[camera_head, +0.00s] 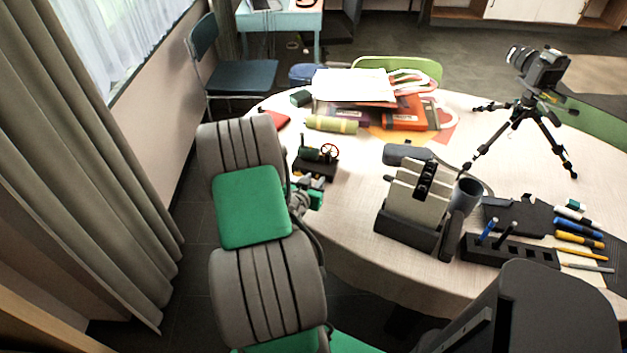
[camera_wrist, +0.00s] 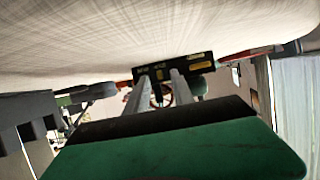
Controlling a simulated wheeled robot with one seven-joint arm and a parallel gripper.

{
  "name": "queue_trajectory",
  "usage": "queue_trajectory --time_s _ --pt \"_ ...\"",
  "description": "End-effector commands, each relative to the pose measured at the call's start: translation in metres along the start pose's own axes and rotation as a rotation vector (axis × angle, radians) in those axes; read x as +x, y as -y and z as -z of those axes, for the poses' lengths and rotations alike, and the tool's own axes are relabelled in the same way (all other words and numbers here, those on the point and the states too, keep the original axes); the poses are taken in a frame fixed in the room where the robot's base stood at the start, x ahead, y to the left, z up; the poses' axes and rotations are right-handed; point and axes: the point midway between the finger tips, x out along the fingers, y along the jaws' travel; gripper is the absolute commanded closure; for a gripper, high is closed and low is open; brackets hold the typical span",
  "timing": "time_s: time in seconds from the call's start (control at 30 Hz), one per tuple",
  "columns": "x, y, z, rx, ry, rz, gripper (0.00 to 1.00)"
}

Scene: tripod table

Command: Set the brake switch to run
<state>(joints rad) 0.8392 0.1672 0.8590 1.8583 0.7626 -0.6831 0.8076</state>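The small model engine (camera_head: 318,158) stands on a black base near the table's left edge, with a green body and a red wheel. In the wrist view its black base front (camera_wrist: 172,68) shows yellow and pale label plates, and a small dark lever (camera_wrist: 158,92), seemingly the brake switch, sticks out from it. Its setting cannot be read. My gripper (camera_wrist: 160,78) is open, with two grey fingers apart and the lever seen between them. Whether they touch it cannot be told. In the head view my gripper (camera_head: 312,193) is just in front of the base, partly hidden by my arm.
Books and papers (camera_head: 355,88) and a green-yellow roll (camera_head: 331,124) lie behind the engine. A black holder with upright panels (camera_head: 412,205), a mug (camera_head: 466,193) and pens stand to the right. A camera on a tripod (camera_head: 538,70) stands at the back right.

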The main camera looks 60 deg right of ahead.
Motion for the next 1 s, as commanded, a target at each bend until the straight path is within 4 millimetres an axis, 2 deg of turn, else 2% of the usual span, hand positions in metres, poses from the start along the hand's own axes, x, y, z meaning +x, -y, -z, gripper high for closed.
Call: queue_trajectory --time_s 0.13,0.5,1.0 --pt "-0.0003 0.0002 -0.0002 0.0 0.0 0.0 0.71" --pt "-0.0006 0.0001 -0.0003 0.0 0.001 0.0 1.0" --pt "-0.0007 0.0 -0.0003 0.0 0.001 0.0 1.0"
